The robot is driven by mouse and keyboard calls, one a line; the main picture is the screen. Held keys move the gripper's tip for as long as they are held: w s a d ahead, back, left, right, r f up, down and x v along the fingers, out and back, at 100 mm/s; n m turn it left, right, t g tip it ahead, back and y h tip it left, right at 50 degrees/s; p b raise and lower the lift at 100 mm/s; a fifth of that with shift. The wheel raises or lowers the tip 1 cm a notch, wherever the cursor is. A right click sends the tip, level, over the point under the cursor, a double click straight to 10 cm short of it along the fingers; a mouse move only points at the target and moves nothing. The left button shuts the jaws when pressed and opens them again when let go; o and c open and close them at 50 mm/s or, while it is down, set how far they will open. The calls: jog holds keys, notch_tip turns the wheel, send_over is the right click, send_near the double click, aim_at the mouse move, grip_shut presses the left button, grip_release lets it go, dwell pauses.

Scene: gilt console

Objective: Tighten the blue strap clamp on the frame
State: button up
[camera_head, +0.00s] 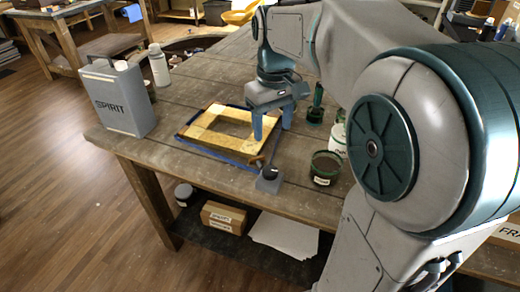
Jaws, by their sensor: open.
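A gilt frame (198,130) lies flat on the wooden workbench, with an open middle. The blue strap clamp (212,154) runs around the frame's outer edge. Its grey ratchet body with a dark knob (269,178) sits at the frame's near right corner. My gripper (271,133) points down over the right side of the frame, behind the ratchet body. Its two blue fingers are apart with nothing visible between them. Whether the fingertips touch the frame is hard to tell.
A grey SPIRIT can (117,97) and a white bottle (158,65) stand at the bench's left. A dark jar (325,168) and a green-handled item (316,105) stand right of the frame. The workbench (215,73) is bare behind the frame.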

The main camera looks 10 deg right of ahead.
aim_at(270, 170)
notch_tip(270, 170, down, 14)
jog(key=shift+w+r, duration=0.15)
dwell(0.3)
jog(key=c, duration=1)
